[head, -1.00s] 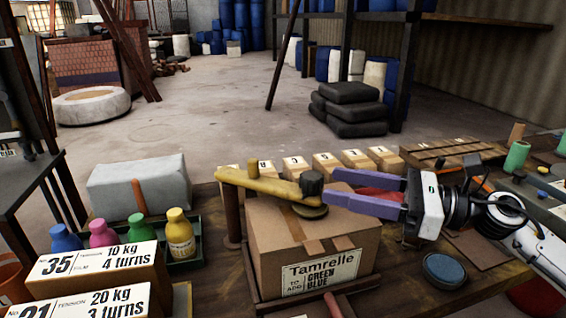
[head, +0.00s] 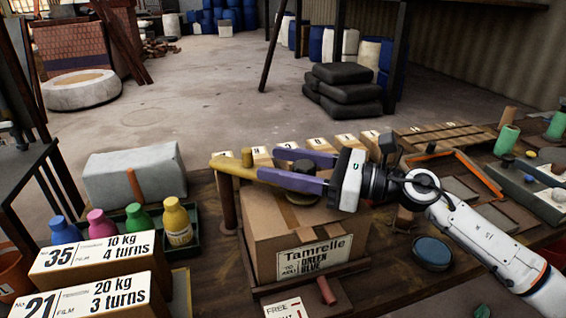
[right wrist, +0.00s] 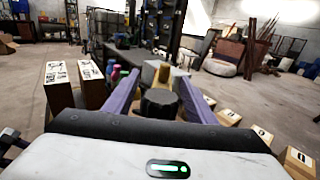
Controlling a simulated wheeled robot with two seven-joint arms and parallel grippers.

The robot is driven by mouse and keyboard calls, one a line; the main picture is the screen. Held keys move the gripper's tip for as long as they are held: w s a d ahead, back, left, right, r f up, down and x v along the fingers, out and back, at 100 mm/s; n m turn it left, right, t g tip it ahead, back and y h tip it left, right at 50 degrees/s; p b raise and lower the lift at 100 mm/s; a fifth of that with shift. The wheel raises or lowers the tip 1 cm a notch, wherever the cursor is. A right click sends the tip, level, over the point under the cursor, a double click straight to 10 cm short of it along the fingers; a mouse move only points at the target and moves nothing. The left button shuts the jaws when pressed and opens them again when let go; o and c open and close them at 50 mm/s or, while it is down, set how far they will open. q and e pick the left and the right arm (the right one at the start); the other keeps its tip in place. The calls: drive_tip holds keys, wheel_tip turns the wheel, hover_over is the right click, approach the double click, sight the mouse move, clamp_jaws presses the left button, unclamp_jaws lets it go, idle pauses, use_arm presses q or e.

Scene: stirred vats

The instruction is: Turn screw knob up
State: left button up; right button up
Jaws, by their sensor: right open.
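The black screw knob (right wrist: 158,102) sits between the two purple fingers of my right gripper in the right wrist view. The knob is on a yellow clamp arm (head: 232,168) held by a brown post (head: 227,205). A round pad (head: 301,194) is under the arm, above a cardboard box (head: 290,232) labelled Tamrelle. My right gripper (head: 270,163) is open, with one finger on each side of the knob; I cannot tell whether they touch it. My left gripper is not in view.
Two label blocks, No 35 (head: 105,262) and No 21 (head: 95,300), stand at the front left. Several coloured bottles (head: 137,222) stand in a green tray behind them. Several lettered blocks line the back edge. A blue round dish (head: 433,252) lies right of the box.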

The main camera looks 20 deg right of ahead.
drive_tip(key=c, duration=1)
drive_tip(key=shift+f+n+g+b, duration=0.3)
drive_tip(key=shift+g+b, duration=0.1)
drive_tip(key=shift+b, duration=0.75)
drive_tip(key=shift+c, duration=0.2)
drive_tip(key=shift+s+a+r+n+g+y+b, duration=0.15)
drive_tip(key=shift+n+g+y+b, duration=0.2)
drive_tip(key=shift+b, duration=0.4)
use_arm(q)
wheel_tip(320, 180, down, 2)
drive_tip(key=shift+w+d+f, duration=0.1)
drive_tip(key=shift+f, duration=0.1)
use_arm(e)
drive_tip(key=shift+s+r, duration=0.1)
drive_tip(key=shift+r, duration=0.05)
drive_tip(key=o, duration=1)
drive_tip(key=shift+o, duration=0.2)
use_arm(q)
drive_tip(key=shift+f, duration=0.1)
